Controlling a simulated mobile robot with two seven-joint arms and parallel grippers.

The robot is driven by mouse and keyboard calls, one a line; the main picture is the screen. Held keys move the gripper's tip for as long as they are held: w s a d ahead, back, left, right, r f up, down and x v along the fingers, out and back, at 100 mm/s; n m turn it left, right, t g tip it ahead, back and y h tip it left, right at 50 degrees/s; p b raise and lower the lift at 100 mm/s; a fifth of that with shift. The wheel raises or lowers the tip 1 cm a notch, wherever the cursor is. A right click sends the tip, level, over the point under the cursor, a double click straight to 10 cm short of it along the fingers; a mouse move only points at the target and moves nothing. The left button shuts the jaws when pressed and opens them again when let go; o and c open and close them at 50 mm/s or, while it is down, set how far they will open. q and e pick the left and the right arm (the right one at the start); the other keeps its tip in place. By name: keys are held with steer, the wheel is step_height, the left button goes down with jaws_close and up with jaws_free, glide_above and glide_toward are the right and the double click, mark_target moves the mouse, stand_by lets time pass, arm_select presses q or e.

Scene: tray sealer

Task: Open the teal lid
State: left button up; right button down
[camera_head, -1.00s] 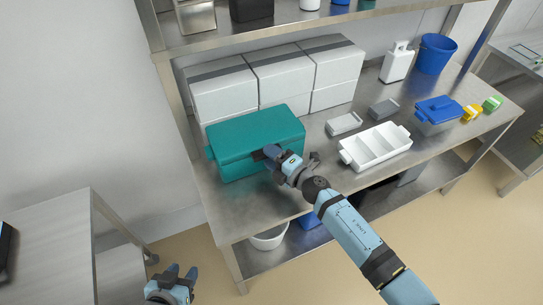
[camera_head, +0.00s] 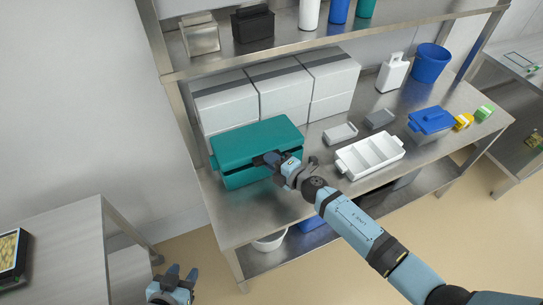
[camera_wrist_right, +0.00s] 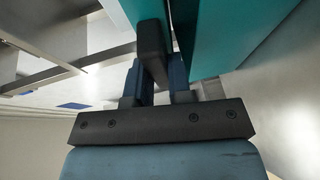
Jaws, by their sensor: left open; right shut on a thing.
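The teal lid (camera_head: 256,140) sits on a teal box (camera_head: 245,178) at the left end of the steel table. It is raised slightly at the front, with a narrow dark gap between lid and box. My right gripper (camera_head: 270,160) is at the lid's front edge, shut on its dark handle. In the right wrist view the dark handle (camera_wrist_right: 151,48) stands between the two blue fingers (camera_wrist_right: 160,82), beside teal surfaces. My left gripper (camera_head: 174,279) is open and empty, low over the floor, apart from the table. The inside of the box is hidden.
White boxes (camera_head: 275,95) stand close behind the teal box, under a shelf (camera_head: 310,40). A white divided tray (camera_head: 370,155), grey small trays (camera_head: 340,133) and a blue-lidded container (camera_head: 431,121) stand to the right. The table front before the box is bare.

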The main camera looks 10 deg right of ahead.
mark_target(268, 143)
steer(key=r+p, duration=0.1)
steer(key=r, duration=0.1)
steer(key=w+r+p, duration=0.1)
steer(key=r+p, duration=0.1)
steer(key=w+r+p, duration=0.1)
steer(key=r+p, duration=0.1)
steer(key=shift+a+r, duration=0.15)
steer(key=shift+a, duration=0.25)
steer(key=shift+w+a+r+p, duration=0.15)
steer(key=shift+w+r+p, duration=0.25)
steer(key=shift+r, duration=0.2)
steer(key=shift+w+r, duration=0.2)
steer(key=shift+r, duration=0.2)
arm_select(q)
step_height(268, 143, up, 8)
steer(key=shift+a+p, duration=0.15)
steer(key=shift+p, duration=0.15)
arm_select(e)
steer(key=shift+w+a+r, duration=0.1)
steer(key=shift+w+r, duration=0.05)
arm_select(q)
steer(key=shift+s+f, duration=0.15)
steer(key=shift+f, duration=0.05)
